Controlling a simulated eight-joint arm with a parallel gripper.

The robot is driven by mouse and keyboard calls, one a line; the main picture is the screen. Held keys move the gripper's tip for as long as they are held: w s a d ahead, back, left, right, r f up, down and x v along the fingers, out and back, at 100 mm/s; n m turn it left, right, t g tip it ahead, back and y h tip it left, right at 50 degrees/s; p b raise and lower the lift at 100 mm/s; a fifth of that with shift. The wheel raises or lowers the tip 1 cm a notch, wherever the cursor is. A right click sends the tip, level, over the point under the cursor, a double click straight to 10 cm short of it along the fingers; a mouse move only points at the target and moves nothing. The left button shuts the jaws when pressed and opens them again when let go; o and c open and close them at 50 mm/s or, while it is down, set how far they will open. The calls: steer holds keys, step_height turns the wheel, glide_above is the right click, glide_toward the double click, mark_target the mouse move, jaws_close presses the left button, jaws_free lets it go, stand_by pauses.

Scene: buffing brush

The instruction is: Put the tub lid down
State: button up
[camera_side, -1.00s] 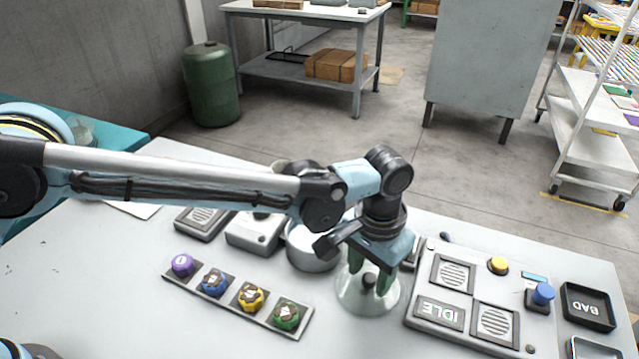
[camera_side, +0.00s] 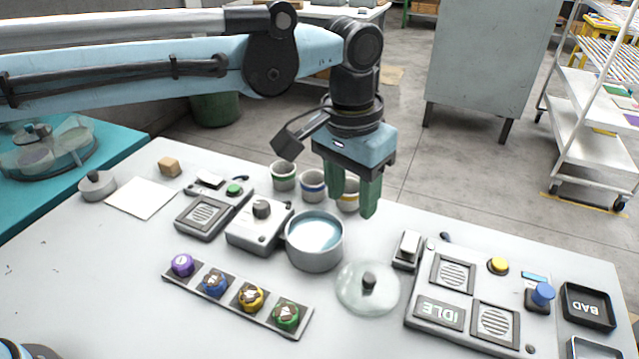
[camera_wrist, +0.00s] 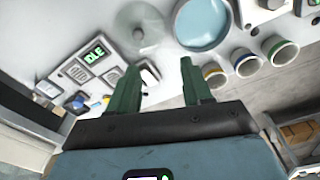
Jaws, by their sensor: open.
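The tub lid (camera_side: 368,290) is a clear round disc with a dark knob. It lies flat on the grey table, right of the tub and left of the IDLE panel. It also shows in the wrist view (camera_wrist: 139,28). The tub (camera_side: 314,243) is a grey round pot, uncovered, with blue contents showing. My gripper (camera_side: 354,203) has green fingers, spread open and empty. It is raised above the table, behind the lid and apart from it. In the wrist view the open fingers (camera_wrist: 158,88) hold nothing between them.
Several cups with coloured bands (camera_side: 313,186) stand behind the tub. A strip of coloured knobs (camera_side: 233,293) lies in front. The IDLE panel (camera_side: 441,313) and a black BAD tray (camera_side: 588,306) are at right. A white sheet (camera_side: 142,198) lies at left.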

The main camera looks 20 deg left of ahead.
steer(key=s+a+r+n+t, duration=0.1)
steer(key=a+r, duration=0.1)
steer(key=a, duration=0.6)
steer(key=s+a+r+n+t, duration=0.1)
steer(key=a+r+t, duration=0.1)
steer(key=a, duration=0.7)
steer(key=s+a+f+n+t, duration=0.1)
steer(key=s+a+f, duration=0.2)
steer(key=a, duration=0.4)
steer(key=s+a+f+n+t, duration=0.1)
steer(key=s+a+f+t, duration=0.1)
steer(key=s+a, duration=0.4)
steer(key=shift+s+a+f+t, duration=0.15)
steer(key=shift+a+f+t, duration=0.15)
steer(key=shift+a+f, duration=0.3)
